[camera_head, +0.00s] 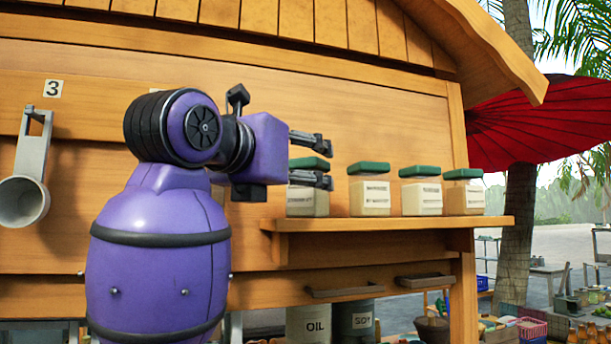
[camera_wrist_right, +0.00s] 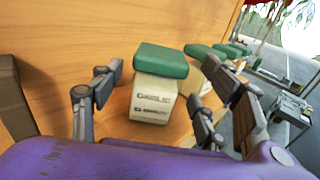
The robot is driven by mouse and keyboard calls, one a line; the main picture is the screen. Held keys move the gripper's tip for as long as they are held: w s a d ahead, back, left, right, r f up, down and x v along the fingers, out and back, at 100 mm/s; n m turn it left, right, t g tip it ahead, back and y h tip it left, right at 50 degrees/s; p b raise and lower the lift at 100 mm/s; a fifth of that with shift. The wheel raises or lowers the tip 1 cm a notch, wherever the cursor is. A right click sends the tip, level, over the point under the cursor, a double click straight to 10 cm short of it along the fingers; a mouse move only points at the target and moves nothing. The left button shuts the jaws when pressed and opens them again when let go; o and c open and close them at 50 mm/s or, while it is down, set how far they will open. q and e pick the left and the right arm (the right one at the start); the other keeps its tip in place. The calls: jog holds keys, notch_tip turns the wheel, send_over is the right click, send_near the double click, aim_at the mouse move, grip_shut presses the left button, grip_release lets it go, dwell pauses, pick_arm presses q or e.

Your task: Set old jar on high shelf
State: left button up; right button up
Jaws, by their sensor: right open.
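My right gripper (camera_head: 322,162) is open at the left end of the wooden shelf (camera_head: 400,223). A cream jar with a green lid (camera_head: 307,201) stands on the shelf just beyond its fingers, partly hidden by them. In the right wrist view this jar (camera_wrist_right: 153,96) shows between the open fingers, and I cannot tell whether they touch it. Three similar green-lidded jars stand in a row to its right: one (camera_head: 369,196), another (camera_head: 421,197), and one at the far end (camera_head: 463,196). My left gripper is not in view. Which jar is the old one I cannot tell.
A grey scoop (camera_head: 24,200) hangs on the wooden wall under a number 3 sign (camera_head: 53,88). Drawers with dark handles (camera_head: 425,280) and a container marked OIL (camera_head: 308,325) are below the shelf. A red parasol (camera_head: 530,120) stands at the right.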

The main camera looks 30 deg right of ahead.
jog(key=v, duration=0.8)
jog(key=shift+b, duration=0.35)
